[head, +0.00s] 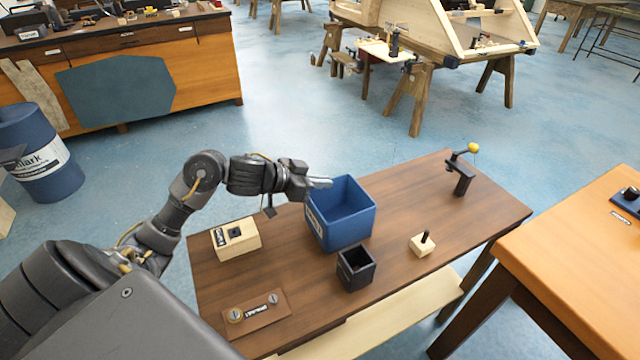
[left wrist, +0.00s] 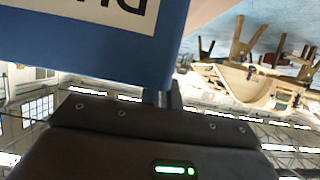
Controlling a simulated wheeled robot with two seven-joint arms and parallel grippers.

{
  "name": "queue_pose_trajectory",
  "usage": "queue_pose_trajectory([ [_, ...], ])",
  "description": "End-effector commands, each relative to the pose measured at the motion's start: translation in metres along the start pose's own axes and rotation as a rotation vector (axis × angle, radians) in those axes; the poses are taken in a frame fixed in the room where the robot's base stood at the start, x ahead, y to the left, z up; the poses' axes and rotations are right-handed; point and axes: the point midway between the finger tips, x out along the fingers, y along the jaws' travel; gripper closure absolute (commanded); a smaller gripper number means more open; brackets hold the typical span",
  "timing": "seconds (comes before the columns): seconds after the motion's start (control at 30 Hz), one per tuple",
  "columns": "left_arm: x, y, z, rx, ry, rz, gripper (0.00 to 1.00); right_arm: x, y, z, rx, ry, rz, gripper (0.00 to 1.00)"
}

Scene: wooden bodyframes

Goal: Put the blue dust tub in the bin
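The blue dust tub (head: 325,232) is an open square box standing upright at the back middle of the dark wooden table. A white label is on its left side. My left gripper (head: 318,183) is at the tub's upper left rim, its fingertip reaching over the edge. In the left wrist view the tub's blue wall (left wrist: 165,50) and part of its lettered label fill the upper left, close to the finger (left wrist: 168,98). Whether the fingers pinch the rim is hidden. A blue drum (head: 62,180) with a white label stands on the floor at far left; I cannot tell whether it is the bin.
On the dark table (head: 400,300) are a small black open box (head: 356,268), a pale block with a black top (head: 236,240), a plaque with knobs (head: 256,312), a pegged block (head: 423,244) and a black stand (head: 462,178). An orange table (head: 570,260) is at right.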

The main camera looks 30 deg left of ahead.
Motion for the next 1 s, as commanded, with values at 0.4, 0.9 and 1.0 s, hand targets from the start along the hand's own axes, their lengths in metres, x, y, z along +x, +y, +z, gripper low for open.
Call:
queue_pose_trajectory([
  [0.4,0.0027,-0.0002,0.0055,0.0,0.001,0.0,1.0,0.0009,-0.0023,-0.0023,0.002,0.005,-0.002,0.74],
  [0.9,0.0018,-0.0002,0.0034,0.002,0.001,0.0,0.74,-0.0001,-0.004,-0.0014,0.002,0.005,-0.004,0.74],
  [1.0,-0.0064,-0.0008,0.0036,0.004,-0.001,-0.002,0.74,-0.0008,-0.0042,-0.0006,0.002,0.003,-0.005,0.74],
])
